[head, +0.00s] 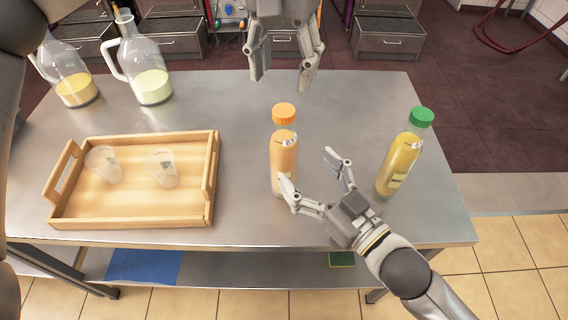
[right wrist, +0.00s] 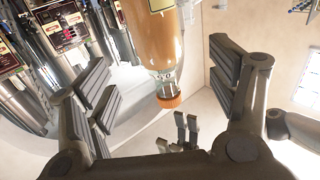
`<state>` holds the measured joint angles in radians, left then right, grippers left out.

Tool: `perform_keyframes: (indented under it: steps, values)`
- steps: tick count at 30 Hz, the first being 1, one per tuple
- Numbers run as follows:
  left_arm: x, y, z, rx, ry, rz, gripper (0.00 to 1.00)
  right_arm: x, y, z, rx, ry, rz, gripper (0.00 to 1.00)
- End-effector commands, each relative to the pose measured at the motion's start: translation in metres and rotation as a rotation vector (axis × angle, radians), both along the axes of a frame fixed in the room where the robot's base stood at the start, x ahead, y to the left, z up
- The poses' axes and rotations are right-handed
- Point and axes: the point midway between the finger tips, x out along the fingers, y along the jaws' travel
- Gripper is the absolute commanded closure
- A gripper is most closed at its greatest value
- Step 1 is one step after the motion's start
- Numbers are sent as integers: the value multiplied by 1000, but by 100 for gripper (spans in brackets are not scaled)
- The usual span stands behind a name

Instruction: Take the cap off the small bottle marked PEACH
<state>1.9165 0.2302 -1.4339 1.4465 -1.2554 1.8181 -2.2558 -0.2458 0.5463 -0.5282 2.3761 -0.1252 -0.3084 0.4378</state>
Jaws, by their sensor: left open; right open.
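A bottle of peach-orange liquid (head: 283,155) with an orange cap (head: 284,113) stands upright on the steel table; its label is too small to read. The cap is on the bottle. My left gripper (head: 281,80) points down with open, empty fingers above the cap. My right gripper (head: 309,172) is open at the bottle's lower right, one finger overlapping the bottle in the head view. In the right wrist view the bottle (right wrist: 155,35) and its orange cap (right wrist: 169,100) appear upside down between the spread fingers, with visible gaps on both sides.
A green-capped bottle of yellow liquid (head: 401,162) stands right of my right gripper. A wooden tray (head: 130,222) holds two clear cups (head: 104,165) at left. Two glass jugs (head: 150,84) stand behind it. The table's back right is clear.

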Motion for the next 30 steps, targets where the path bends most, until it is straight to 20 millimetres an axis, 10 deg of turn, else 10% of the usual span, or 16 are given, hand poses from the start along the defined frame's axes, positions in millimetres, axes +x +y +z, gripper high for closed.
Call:
perform_keyframes:
  steps: [15,30]
  values:
    - [0,0,0,-1,1,1,45,55,40,0,1,-1,-1,21]
    - [0,0,0,-1,1,0,45,64,48,0,-1,1,-1,21]
